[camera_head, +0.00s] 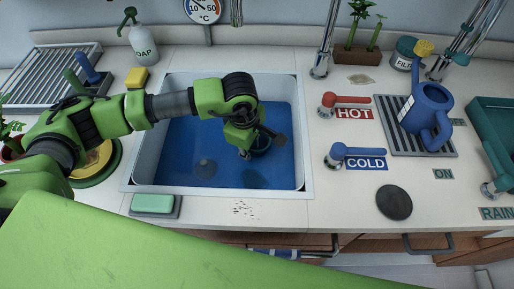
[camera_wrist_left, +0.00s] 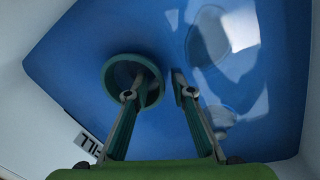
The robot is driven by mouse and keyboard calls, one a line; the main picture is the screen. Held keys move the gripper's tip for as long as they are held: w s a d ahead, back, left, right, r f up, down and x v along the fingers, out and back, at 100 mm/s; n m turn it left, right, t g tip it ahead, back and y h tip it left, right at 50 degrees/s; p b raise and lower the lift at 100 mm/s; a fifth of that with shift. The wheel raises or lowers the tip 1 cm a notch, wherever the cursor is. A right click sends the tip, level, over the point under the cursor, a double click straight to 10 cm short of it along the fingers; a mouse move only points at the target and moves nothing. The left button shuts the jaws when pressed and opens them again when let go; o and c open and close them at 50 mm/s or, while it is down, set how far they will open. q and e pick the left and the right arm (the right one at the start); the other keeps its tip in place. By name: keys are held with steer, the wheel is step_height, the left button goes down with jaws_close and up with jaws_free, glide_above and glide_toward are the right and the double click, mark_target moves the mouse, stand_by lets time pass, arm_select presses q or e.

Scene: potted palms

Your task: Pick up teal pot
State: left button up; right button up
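The teal pot (camera_head: 262,143) is in the blue-floored sink, partly hidden by my left gripper (camera_head: 260,149) in the head view. In the left wrist view the round teal pot (camera_wrist_left: 153,70) shows its rim and dark inside. My left gripper (camera_wrist_left: 155,91) is open there. One fingertip overlaps the pot's opening and the other is just outside its right rim, so the near wall lies between them. I cannot tell whether either finger touches the pot. My right gripper is not in view.
White walls and rim bound the sink (camera_head: 309,188). A green sponge (camera_head: 153,203) lies at the front left, a soap bottle (camera_head: 143,45) at the back left. Hot (camera_head: 345,101) and cold (camera_head: 357,153) levers and a blue watering can (camera_head: 428,108) stand to the right.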

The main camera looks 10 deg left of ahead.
arm_select(q)
steer(key=shift+r, duration=0.1)
steer(key=shift+c, duration=0.4)
jaws_close()
steer(key=shift+r, duration=0.1)
step_height(320, 180, up, 10)
steer(key=shift+f+b, duration=0.1)
steer(key=shift+b, duration=0.55)
